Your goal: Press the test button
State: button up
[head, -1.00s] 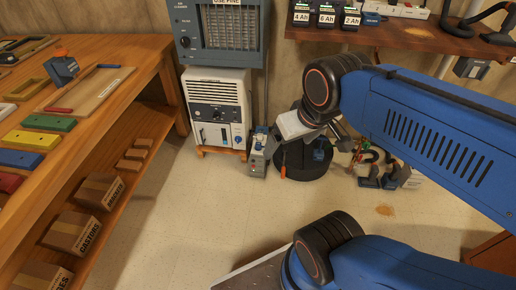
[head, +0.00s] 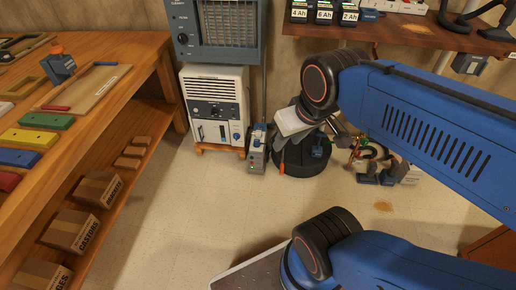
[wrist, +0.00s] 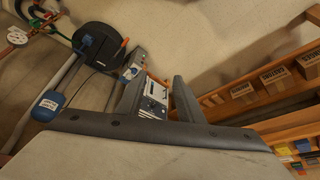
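No test button can be made out for sure. A grey box with small controls (head: 257,150) stands on the floor beside a white appliance with a dark control panel (head: 217,105). Small marks on both are too small to read. In the wrist view, the white appliance (wrist: 153,105) shows between my fingers, and the grey box (wrist: 137,61) lies just beyond the left finger. My gripper (wrist: 158,82) has its two dark fingers apart with nothing held between them. In the head view, my wrist hangs over a dark round base, and the fingertips are hard to make out.
A blue-grey heater-like unit (head: 218,28) is above the white appliance. A wooden bench (head: 120,62) with boxes on its lower shelf runs along the left. A dark round base (head: 303,158) and cluttered small items (head: 375,170) stand right of the grey box. Floor in front is open.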

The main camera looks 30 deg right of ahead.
grip_shut()
dwell(1.4)
